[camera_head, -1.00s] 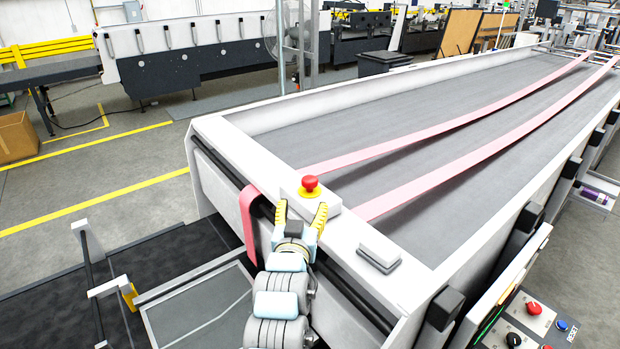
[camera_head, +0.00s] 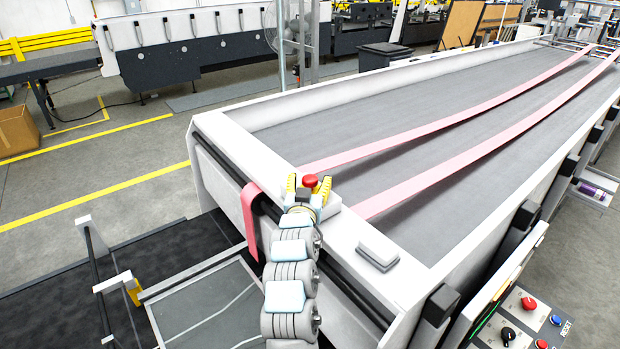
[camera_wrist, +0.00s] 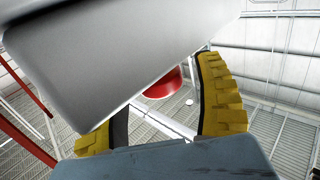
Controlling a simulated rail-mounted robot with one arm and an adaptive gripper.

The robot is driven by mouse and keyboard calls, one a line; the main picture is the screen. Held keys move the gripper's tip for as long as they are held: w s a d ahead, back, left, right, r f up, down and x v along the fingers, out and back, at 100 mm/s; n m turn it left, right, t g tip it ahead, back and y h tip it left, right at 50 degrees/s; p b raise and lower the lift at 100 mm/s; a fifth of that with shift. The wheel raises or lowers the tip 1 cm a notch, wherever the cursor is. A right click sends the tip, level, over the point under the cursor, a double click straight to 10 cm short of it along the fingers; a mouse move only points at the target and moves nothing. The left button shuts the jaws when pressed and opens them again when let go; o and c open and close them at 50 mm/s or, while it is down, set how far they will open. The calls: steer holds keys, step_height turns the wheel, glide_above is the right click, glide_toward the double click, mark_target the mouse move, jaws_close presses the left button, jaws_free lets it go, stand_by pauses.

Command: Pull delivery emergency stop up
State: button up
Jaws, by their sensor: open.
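The delivery emergency stop is a red mushroom button (camera_head: 310,181) on a pale box at the near end of the long delivery conveyor (camera_head: 400,277). My gripper (camera_head: 309,187) is open, with its yellow fingers on either side of the red button in the head view. In the wrist view the red button (camera_wrist: 163,84) shows beyond and between the two yellow fingers (camera_wrist: 160,112), partly hidden by a large grey-white surface. I cannot tell whether the fingers touch the button. My gripper hides most of the box below it.
Pink belts (camera_head: 440,177) run along the conveyor. A small grey-white box (camera_head: 378,255) sits on the frame to the right of my gripper. A control panel (camera_head: 520,318) with buttons stands at the lower right. The space above the conveyor is clear.

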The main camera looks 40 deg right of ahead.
steer(key=shift+w+d, duration=0.15)
steer(key=shift+d, duration=0.15)
jaws_close()
steer(key=shift+r+b, duration=0.65)
steer(key=shift+b, duration=0.2)
steer(key=shift+r, duration=0.45)
steer(key=shift+c, duration=1)
jaws_free()
steer(key=shift+a, duration=0.1)
steer(key=shift+o, duration=1)
steer(key=shift+f, duration=0.15)
